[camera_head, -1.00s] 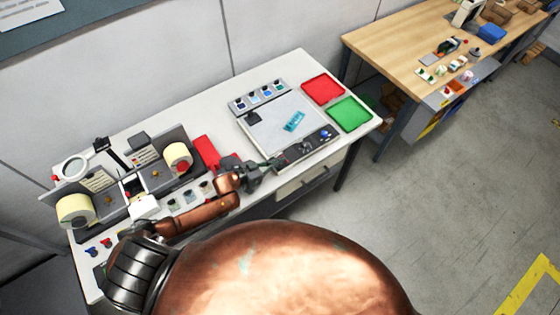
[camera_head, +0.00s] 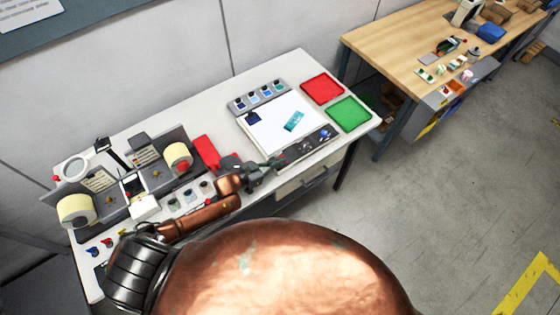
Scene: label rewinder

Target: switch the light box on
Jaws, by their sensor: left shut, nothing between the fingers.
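The light box (camera_head: 272,135) lies on the white table, and its panel is bright white. A teal piece (camera_head: 294,121) and a small dark blue piece (camera_head: 253,118) lie on the panel. A dark control strip (camera_head: 308,146) with knobs runs along its front edge. My left gripper (camera_head: 277,163) is shut and empty at the left end of that strip; whether it touches a control is too small to tell. My right gripper is not in view.
A red tray (camera_head: 322,89) and a green tray (camera_head: 349,113) lie right of the light box. The label rewinder (camera_head: 133,187) with its rolls stands at the left. A red object (camera_head: 206,152) lies behind my left gripper. A wooden bench (camera_head: 400,50) stands at the back right.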

